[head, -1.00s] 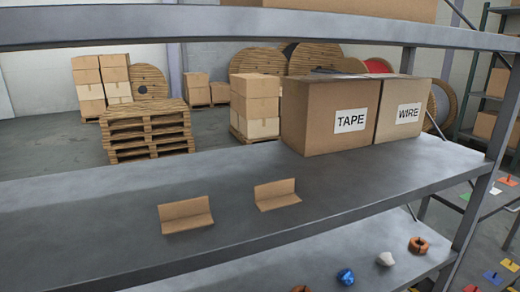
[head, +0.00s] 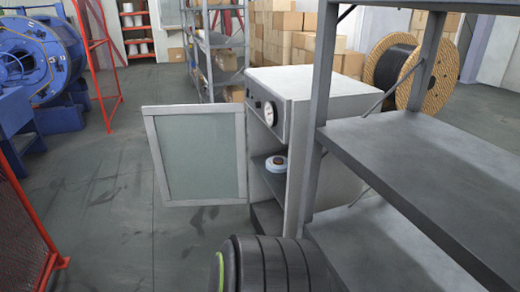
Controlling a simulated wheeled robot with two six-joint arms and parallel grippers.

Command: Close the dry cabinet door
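The dry cabinet (head: 325,85) is a light grey box with a round dial and knobs on its upper front, standing behind the near shelf rack. Its door (head: 197,155), a pale frame around a greenish glass panel, stands wide open and swung out to the left. A rack post hides part of the cabinet's right side.
A grey metal rack (head: 430,160) fills the right side, close to the cabinet. A dark ribbed cylinder (head: 275,265) is at the bottom centre. Blue machinery (head: 40,60) and a red mesh guard (head: 25,215) stand at the left. The floor (head: 115,190) left of the door is clear.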

